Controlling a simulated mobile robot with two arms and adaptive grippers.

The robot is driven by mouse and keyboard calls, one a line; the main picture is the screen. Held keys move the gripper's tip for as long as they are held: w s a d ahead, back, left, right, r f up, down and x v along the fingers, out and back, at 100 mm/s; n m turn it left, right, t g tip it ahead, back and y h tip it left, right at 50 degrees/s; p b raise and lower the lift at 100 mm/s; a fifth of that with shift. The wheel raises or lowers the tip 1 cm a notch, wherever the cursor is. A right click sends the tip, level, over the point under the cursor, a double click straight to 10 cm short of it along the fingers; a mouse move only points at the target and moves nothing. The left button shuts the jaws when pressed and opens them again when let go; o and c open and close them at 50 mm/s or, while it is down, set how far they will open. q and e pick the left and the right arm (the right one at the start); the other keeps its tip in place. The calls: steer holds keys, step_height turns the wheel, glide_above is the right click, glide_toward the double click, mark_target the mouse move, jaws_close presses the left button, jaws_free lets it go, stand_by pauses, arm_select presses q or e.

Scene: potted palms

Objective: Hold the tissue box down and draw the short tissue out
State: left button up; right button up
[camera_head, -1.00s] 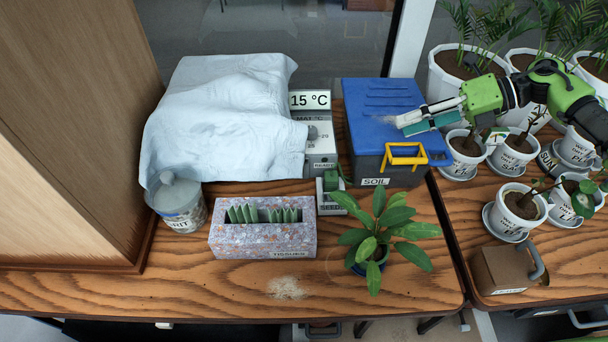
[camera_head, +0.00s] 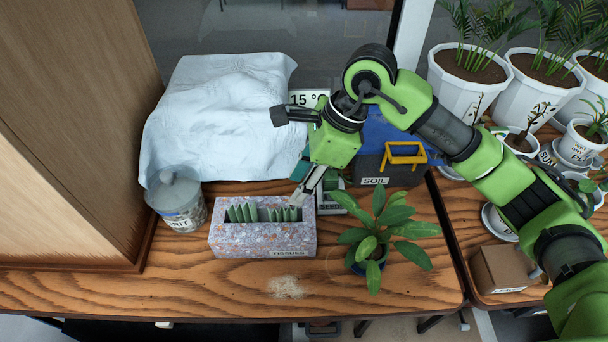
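The tissue box (camera_head: 262,240), a speckled grey-pink carton labelled TISSUES, sits on the wooden table. Several green tissues (camera_head: 245,213) stand up from its open top in two groups. My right gripper (camera_head: 298,201) points down at the box's right end, close to the rightmost tissues. Its fingers look close together, but I cannot tell whether they are shut or touch the box. My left gripper is not in view.
A leafy potted plant (camera_head: 385,232) stands right of the box, and a lidded jar (camera_head: 181,207) stands left of it. A white cloth-covered bulk (camera_head: 215,115) lies behind. The blue-lidded SOIL bin (camera_head: 408,165) is partly behind my arm. Pale crumbs (camera_head: 286,287) lie in front.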

mark_target(283, 210)
steer(key=x, duration=1)
steer(key=shift+a+f, duration=0.1)
steer(key=c, duration=0.8)
jaws_close()
